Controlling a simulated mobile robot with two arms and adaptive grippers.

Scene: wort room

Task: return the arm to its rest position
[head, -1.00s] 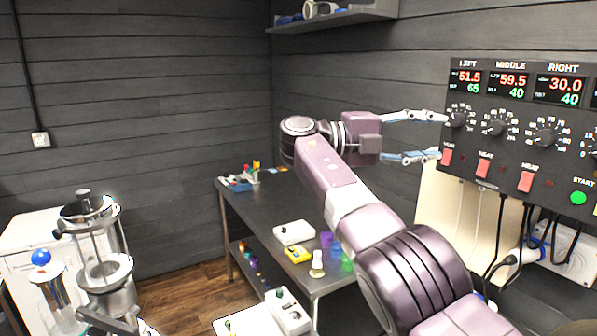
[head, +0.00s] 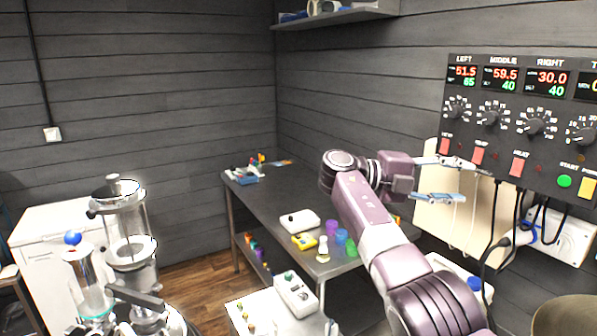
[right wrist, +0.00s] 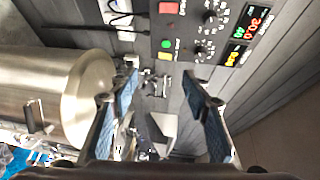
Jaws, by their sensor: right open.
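My right arm reaches up from the lower right in the head view. Its gripper (head: 450,180) is open and empty, just in front of the lower edge of the control panel (head: 515,105). In the right wrist view the two blue-padded fingers (right wrist: 165,110) stand wide apart with nothing held between them. The panel shows above them, with a green button (right wrist: 163,56) and a red switch (right wrist: 168,8). My left gripper cannot be made out in either view.
A dark steel table (head: 270,205) with small devices and coloured cups stands behind my right arm. Cables (head: 497,225) hang below the panel. A glass-and-steel vessel (head: 130,240) stands at lower left. A large steel vessel (right wrist: 60,90) is left in the wrist view.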

